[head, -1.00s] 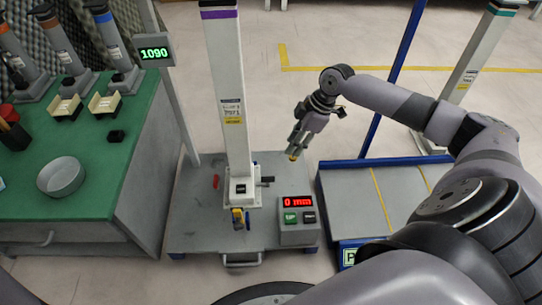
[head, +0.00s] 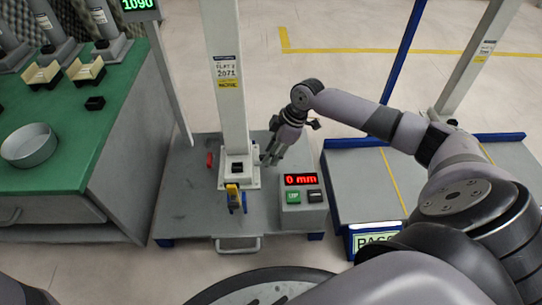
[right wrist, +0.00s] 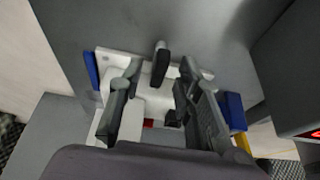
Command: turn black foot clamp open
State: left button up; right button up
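The black foot clamp shows in the right wrist view as an upright black lever (right wrist: 160,62) on the white foot plate (right wrist: 110,62) of the column. In the head view my right gripper hides it. My right gripper (head: 270,162) is above the right side of the foot plate, pointing down. In the right wrist view its two fingers (right wrist: 158,75) are apart, one on each side of the lever, with gaps showing. Whether they are level with the lever I cannot tell. My left gripper is not in view.
The white column (head: 229,90) stands left of my gripper. A red clamp (head: 210,159), a yellow clamp (head: 232,193) and a blue clamp (head: 244,201) are around its foot. A control box (head: 302,207) reads 0 mm. A green bench (head: 70,150) is at left.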

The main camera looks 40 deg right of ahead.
jog(key=shift+w+f, duration=0.1)
jog(key=shift+f, duration=0.25)
jog(key=shift+a, duration=0.1)
jog(key=shift+c, duration=0.2)
grip_shut()
